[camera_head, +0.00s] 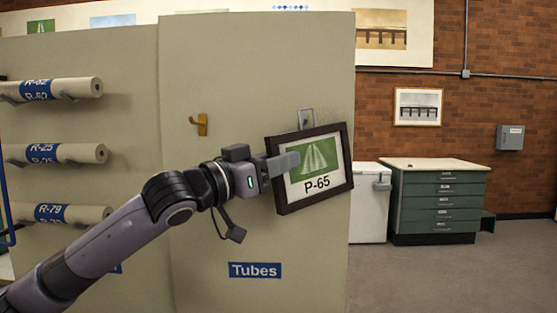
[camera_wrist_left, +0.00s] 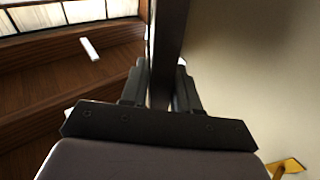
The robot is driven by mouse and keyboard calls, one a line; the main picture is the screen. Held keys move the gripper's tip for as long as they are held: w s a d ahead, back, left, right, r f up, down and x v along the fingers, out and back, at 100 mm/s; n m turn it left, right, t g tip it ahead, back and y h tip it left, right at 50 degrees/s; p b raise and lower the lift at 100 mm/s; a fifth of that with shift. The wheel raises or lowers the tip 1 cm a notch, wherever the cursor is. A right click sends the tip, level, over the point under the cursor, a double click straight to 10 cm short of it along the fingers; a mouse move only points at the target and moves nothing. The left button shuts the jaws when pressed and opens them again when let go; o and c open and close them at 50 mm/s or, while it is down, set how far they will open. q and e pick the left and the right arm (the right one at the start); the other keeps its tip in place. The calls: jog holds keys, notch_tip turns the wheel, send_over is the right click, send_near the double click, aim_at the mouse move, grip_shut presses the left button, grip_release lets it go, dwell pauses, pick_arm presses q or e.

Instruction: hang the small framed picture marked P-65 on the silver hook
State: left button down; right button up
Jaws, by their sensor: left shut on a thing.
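The small framed picture P-65 (camera_head: 322,160) has a dark frame, a white mat and a green print. It is tilted, its right side higher, in front of the tan panel. My left gripper (camera_head: 282,164) is shut on its left side. In the left wrist view the fingers (camera_wrist_left: 160,88) pinch the dark frame (camera_wrist_left: 170,40), seen edge-on. The silver hook (camera_head: 306,115) is on the panel just above the frame's top edge; its lower end meets or passes behind the frame. I cannot tell whether they touch. My right gripper is out of view.
A brass hook (camera_head: 201,124) is on the panel to the left; it also shows in the left wrist view (camera_wrist_left: 288,166). Rolled tubes (camera_head: 60,154) hang at far left. A blue Tubes label (camera_head: 255,270) is below. A green drawer cabinet (camera_head: 437,205) stands at right beyond open floor.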

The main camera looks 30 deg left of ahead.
pick_arm(q)
jog(key=shift+w+a+f+b, duration=0.1)
jog(key=shift+a+f+b, duration=0.2)
jog(key=shift+f+b, duration=0.35)
dwell(0.3)
jog(key=shift+f, duration=0.15)
jog(key=c, duration=0.8)
grip_release()
jog(key=shift+w+f, duration=0.1)
jog(key=shift+w, duration=0.05)
jog(key=shift+o, duration=0.2)
jog(key=shift+d, duration=0.1)
